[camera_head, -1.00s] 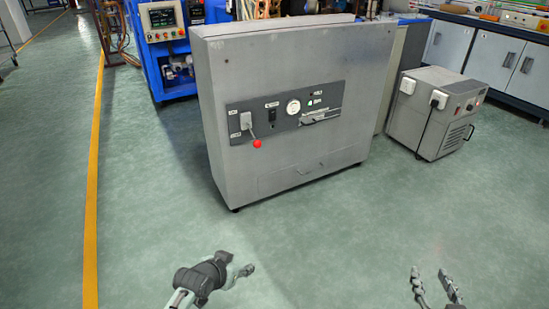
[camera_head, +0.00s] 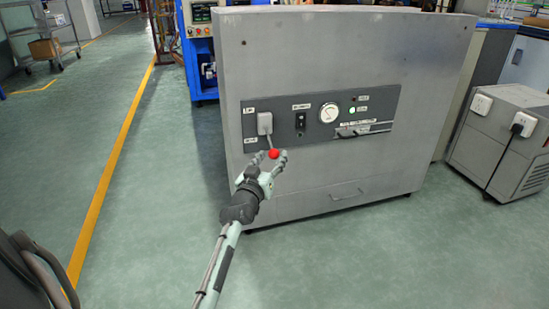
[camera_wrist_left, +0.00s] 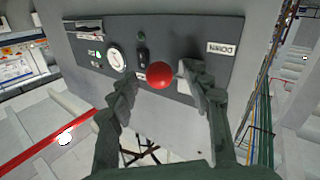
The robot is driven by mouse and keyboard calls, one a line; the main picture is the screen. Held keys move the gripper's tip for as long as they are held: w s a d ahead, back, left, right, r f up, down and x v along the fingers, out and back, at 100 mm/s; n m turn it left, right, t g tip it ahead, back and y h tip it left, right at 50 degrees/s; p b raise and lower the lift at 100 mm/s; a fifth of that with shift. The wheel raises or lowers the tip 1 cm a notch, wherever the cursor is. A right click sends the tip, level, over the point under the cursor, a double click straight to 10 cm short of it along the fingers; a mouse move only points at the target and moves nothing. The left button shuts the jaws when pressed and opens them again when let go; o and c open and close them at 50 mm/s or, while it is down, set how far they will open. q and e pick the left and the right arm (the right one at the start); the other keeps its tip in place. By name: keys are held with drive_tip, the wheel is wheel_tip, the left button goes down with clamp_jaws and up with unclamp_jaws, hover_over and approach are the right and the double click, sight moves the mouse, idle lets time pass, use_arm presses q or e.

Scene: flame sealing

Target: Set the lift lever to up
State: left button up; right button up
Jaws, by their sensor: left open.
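The lift lever has a red ball knob (camera_head: 273,154) on a thin stem. It points down from a light switch housing (camera_head: 265,123) on the dark panel (camera_head: 380,108) of the grey cabinet. My left gripper (camera_head: 267,161) is at the knob, with its fingers spread to either side. In the left wrist view the red knob (camera_wrist_left: 159,75) shows between the two open fingertips (camera_wrist_left: 158,84), and I cannot tell whether they touch it. A "DOWN" label (camera_wrist_left: 222,48) shows on the panel beside the right-hand finger there. My right gripper is not in view.
The grey cabinet (camera_head: 340,65) stands upright before me, with a gauge (camera_head: 329,112), a black switch (camera_head: 300,121) and a drawer handle (camera_head: 347,192). A smaller grey unit (camera_head: 500,140) stands at the right. Green floor lies open in front.

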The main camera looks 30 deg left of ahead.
use_arm(q)
drive_tip(key=shift+x, duration=1.3)
clamp_jaws()
